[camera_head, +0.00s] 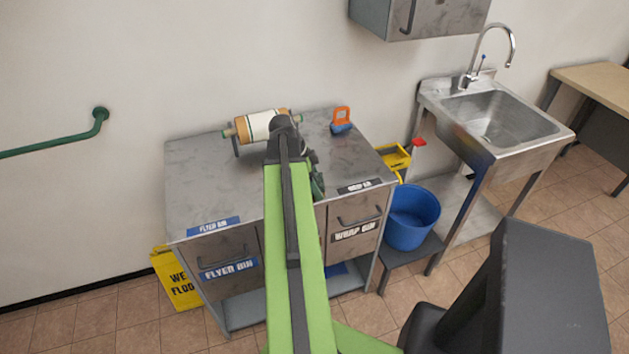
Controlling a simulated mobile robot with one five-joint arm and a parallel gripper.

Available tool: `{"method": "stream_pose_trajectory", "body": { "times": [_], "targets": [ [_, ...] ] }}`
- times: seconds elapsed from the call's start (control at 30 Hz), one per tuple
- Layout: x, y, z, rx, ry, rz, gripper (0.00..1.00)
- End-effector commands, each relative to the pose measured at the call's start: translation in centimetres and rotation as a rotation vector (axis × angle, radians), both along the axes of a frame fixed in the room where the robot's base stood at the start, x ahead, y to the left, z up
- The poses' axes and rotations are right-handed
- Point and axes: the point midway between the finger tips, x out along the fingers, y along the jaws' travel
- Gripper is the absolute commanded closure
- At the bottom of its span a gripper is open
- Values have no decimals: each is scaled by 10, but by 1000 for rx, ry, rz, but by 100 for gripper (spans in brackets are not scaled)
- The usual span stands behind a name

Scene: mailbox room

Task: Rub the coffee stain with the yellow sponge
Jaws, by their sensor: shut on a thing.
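My gripper (314,174) is over the front middle of the grey metal counter (205,180), mostly hidden behind my own arm. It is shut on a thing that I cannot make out. I see no yellow sponge in this view. I also see no coffee stain on the bare parts of the counter top; the strip behind my arm is hidden.
A paper roll on a stand (257,126) and an orange and blue item (341,120) sit at the counter's back. Labelled bins (352,225) are below. A blue bucket (411,220), a steel sink (500,115) and a yellow floor sign (178,280) flank it. The counter's left top is clear.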

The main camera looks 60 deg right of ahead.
Motion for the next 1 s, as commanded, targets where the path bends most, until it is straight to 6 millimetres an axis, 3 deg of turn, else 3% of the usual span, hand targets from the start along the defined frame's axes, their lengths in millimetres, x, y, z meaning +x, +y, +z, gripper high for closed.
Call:
{"method": "stream_pose_trajectory", "body": {
  "times": [0.17, 0.6, 1.0],
  "targets": [
    [0, 0, 8, 0, 0, 0, 54],
    [0, 0, 60, -1, 0, 0, 54],
    [0, 0, 63, -1, 0, 0, 54]
  ]
}}
